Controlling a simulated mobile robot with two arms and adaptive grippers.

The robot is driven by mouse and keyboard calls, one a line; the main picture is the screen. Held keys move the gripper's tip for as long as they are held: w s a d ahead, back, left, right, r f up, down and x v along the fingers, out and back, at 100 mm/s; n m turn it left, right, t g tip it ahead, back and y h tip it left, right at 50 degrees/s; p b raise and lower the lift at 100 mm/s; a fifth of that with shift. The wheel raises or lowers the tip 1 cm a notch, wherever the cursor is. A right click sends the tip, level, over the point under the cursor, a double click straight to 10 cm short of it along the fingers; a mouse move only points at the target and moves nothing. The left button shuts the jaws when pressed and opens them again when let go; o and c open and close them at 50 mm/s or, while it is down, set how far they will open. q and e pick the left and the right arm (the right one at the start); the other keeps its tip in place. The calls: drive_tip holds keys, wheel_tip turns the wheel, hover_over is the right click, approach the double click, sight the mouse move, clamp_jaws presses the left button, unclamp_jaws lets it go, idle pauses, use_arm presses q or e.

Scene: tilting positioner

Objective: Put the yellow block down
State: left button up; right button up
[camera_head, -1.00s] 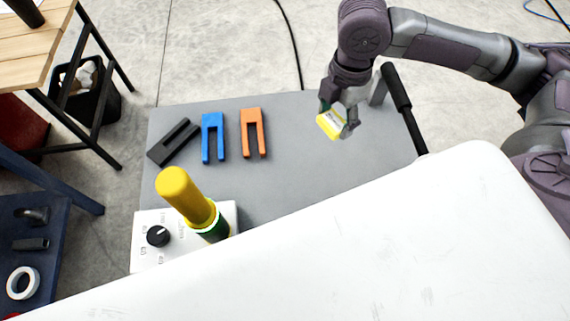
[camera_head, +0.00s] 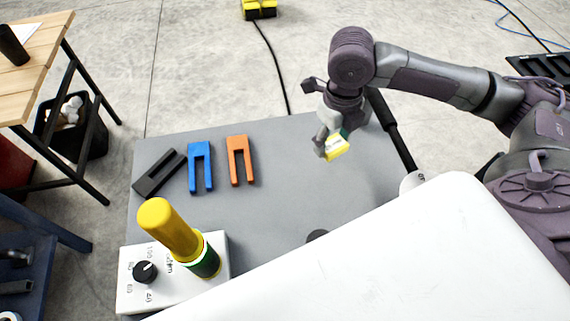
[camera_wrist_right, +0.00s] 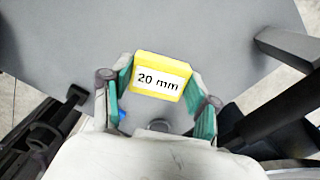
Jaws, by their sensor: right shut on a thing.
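The yellow block (camera_head: 336,148) is held by my right gripper (camera_head: 331,141) over the right part of the grey table (camera_head: 270,190). In the right wrist view the yellow block (camera_wrist_right: 160,80) shows a white label reading "20 mm", between the green-padded fingers of my right gripper (camera_wrist_right: 158,92). The gap between block and tabletop cannot be judged. My left gripper is not in view.
A white control box (camera_head: 135,290) with a yellow-topped cylinder (camera_head: 165,228) stands at front left. A black bar (camera_head: 392,130) edges the right side. A large white surface (camera_head: 400,260) covers the front.

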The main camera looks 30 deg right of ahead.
drive_tip(key=p, duration=0.1)
hover_over(292, 158)
wheel_tip(292, 158, down, 5)
drive_tip(key=shift+f, duration=0.1)
wheel_tip(292, 158, down, 4)
drive_tip(key=shift+r+p, duration=0.2)
drive_tip(key=shift+p, duration=0.2)
drive_tip(key=shift+f, duration=0.3)
drive_tip(key=o, duration=1.5)
drive_tip(key=shift+f, duration=0.1)
wheel_tip(292, 158, up, 12)
drive_tip(key=b, duration=0.1)
